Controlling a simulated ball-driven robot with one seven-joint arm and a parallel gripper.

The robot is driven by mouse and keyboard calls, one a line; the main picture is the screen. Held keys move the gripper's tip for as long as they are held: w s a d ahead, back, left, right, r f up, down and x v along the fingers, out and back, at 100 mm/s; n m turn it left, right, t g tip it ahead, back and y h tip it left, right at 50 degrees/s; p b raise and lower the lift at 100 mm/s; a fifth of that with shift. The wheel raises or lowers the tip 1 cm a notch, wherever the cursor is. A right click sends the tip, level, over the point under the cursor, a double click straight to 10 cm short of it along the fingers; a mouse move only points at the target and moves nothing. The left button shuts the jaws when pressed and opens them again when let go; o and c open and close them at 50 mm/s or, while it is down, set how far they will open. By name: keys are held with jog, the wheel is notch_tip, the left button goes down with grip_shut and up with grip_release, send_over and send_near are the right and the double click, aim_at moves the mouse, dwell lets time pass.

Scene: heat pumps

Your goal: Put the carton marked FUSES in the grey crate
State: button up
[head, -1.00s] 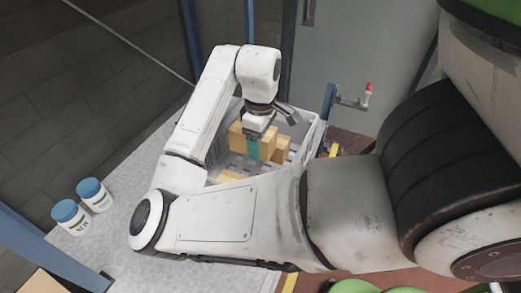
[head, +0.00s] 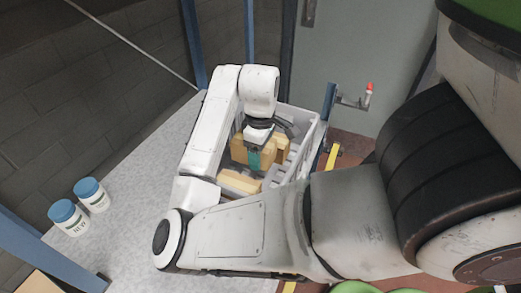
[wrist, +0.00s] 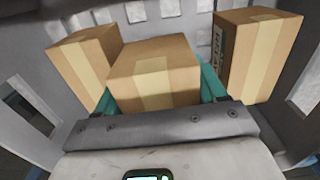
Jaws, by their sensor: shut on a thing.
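My gripper (head: 255,160) reaches down into the grey crate (head: 312,140) on the table. Its teal fingers are shut on a tan carton (head: 238,150), which shows between them in the wrist view (wrist: 155,72). The held carton is low within the crate walls; I cannot tell whether it touches the bottom. No FUSES marking can be read on it, as its labelled side is hidden.
Other cartons in the crate stand left (wrist: 85,62) and right (wrist: 257,55) of the held one in the wrist view. Another carton (head: 239,182) lies nearer in the head view. Two blue-lidded jars (head: 78,205) stand on the table (head: 130,175) at left.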

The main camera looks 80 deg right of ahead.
jog(key=o, duration=0.9)
notch_tip(320, 180, up, 13)
jog(key=shift+r+p, duration=0.1)
jog(key=shift+p, duration=1.15)
